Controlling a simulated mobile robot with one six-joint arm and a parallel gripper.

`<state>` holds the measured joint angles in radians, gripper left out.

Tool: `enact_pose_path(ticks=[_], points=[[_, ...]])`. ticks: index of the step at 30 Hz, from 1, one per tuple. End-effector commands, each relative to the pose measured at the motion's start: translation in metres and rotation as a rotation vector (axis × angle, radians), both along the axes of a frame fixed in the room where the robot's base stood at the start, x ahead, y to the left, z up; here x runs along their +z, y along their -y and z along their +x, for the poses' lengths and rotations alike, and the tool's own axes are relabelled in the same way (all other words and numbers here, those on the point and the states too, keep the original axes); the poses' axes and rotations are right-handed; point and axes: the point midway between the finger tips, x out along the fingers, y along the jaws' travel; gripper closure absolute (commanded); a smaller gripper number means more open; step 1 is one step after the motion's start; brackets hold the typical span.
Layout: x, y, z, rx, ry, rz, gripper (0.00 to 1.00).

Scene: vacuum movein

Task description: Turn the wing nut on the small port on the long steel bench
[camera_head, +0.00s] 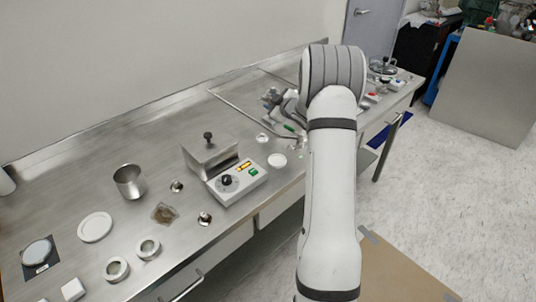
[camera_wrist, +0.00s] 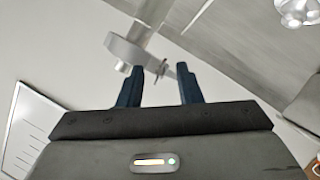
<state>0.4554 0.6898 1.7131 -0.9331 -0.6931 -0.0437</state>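In the wrist view a pale clamp ring (camera_wrist: 124,50) sits around a steel tube (camera_wrist: 152,14), which looks like the small port. A small, thin metal piece that looks like the wing nut (camera_wrist: 161,71) sticks out from the clamp's right side. My gripper (camera_wrist: 160,75) is open, with one dark blue finger on each side of that piece. The fingers look apart from it, though the depth is hard to judge. In the head view my arm hides my gripper and most of this spot on the long steel bench (camera_head: 150,125).
A control box (camera_head: 238,183) with a dark knob, a steel cup (camera_head: 129,181), a white disc (camera_head: 95,227) and several small rings and fittings lie on the bench's near part. A brown board (camera_head: 395,270) lies on the floor. A grey door (camera_head: 374,28) stands at the back.

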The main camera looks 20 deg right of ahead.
Motion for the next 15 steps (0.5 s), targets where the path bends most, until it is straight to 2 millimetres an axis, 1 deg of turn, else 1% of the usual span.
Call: enact_pose_path(ticks=[1,15], points=[[-0.0072,-0.0006,-0.0002,-0.001,0.01,-0.023,0.68],[-0.0087,-0.0024,-0.0007,0.001,0.102,-0.277,0.68]])
